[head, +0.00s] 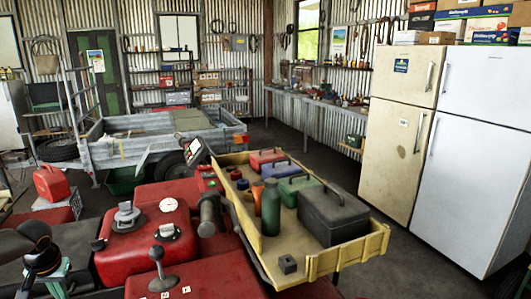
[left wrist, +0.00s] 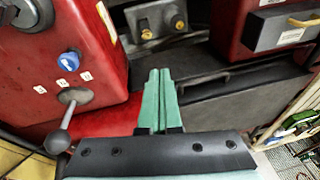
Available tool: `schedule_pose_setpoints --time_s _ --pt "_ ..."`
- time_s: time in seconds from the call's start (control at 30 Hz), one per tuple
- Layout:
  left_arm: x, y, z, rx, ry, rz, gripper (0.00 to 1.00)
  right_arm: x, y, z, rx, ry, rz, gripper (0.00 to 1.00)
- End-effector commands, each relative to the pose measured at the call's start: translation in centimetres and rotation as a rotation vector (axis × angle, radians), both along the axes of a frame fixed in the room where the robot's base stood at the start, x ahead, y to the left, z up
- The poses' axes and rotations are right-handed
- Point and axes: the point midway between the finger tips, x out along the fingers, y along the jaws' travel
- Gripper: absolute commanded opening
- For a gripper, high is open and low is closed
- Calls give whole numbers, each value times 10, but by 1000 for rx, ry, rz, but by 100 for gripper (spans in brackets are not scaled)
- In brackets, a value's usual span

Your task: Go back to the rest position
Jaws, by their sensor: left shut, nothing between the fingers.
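My left gripper (left wrist: 158,100) is in the left wrist view with its two teal fingers pressed together and nothing between them. It hangs in front of a dark grey panel (left wrist: 235,105), beside the red machine (left wrist: 55,70). A lever with a grey ball (left wrist: 57,141) and a blue knob (left wrist: 68,61) are on the red machine, left of the fingers. In the head view, dark and teal parts at the lower left edge look like my left arm; the fingertips cannot be made out there. My right gripper is in neither view.
The red machine (head: 150,240) fills the near middle. Right of it a yellow tray (head: 350,255) holds a green bottle (head: 271,207), a dark toolbox (head: 345,213) and smaller boxes. A grey trailer (head: 120,147) and two fridges (head: 470,150) stand beyond. Dark floor is open between tray and fridges.

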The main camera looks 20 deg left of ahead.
Motion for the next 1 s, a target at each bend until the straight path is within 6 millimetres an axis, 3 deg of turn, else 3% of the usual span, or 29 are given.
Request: schedule_pose_setpoints --time_s 0.03,0.1,0.27,0.37,0.5,0.6,0.73,0.9,1.0 --pt "-19 -2 -31 -11 7 -26 0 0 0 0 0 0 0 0" --pt "-41 -7 -69 -11 9 -76 0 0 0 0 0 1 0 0" --pt "-85 -43 -148 -28 -3 -209 0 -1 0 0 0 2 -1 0" --pt "-106 -81 -190 -47 -32 -302 0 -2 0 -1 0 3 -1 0" --pt "-125 -151 -236 -77 -103 -434 0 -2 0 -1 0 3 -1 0" --pt "-130 -210 -256 -97 -176 -525 0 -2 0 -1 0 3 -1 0" --pt "-126 -292 -264 -112 -300 -632 0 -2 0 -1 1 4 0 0" --pt "-107 -388 -246 -102 -481 -735 0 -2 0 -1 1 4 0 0" --pt "-95 -425 -230 -85 -564 -770 0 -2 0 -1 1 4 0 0"
